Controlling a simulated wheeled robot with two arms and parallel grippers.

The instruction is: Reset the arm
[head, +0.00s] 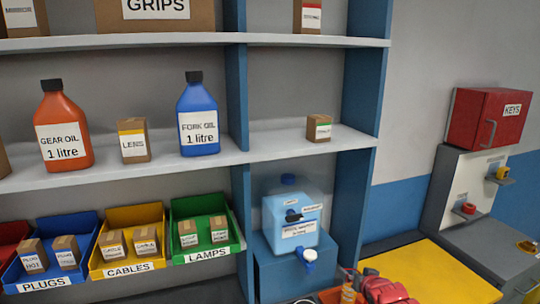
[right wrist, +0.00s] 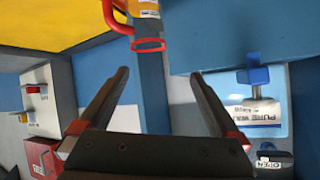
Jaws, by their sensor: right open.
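My right gripper (right wrist: 160,76) shows in the right wrist view, its two dark fingers spread apart with nothing between them. That view is turned upside down compared with the head view. Beyond the fingers are a blue upright and grey wall. The water container (right wrist: 255,108) with its blue tap is to the right of the fingers, apart from them. In the head view the same blue container (head: 291,218) stands on a blue block in the shelf's lower right bay. I cannot make out the right gripper clearly in the head view. My left gripper is in neither view.
The shelf (head: 280,143) holds an orange gear oil bottle (head: 62,130), a blue fork oil bottle (head: 198,118) and small boxes. Coloured bins sit below. A yellow worktop (head: 425,272) with red items (head: 385,290) is lower right. A red keys cabinet (head: 485,118) hangs on the wall.

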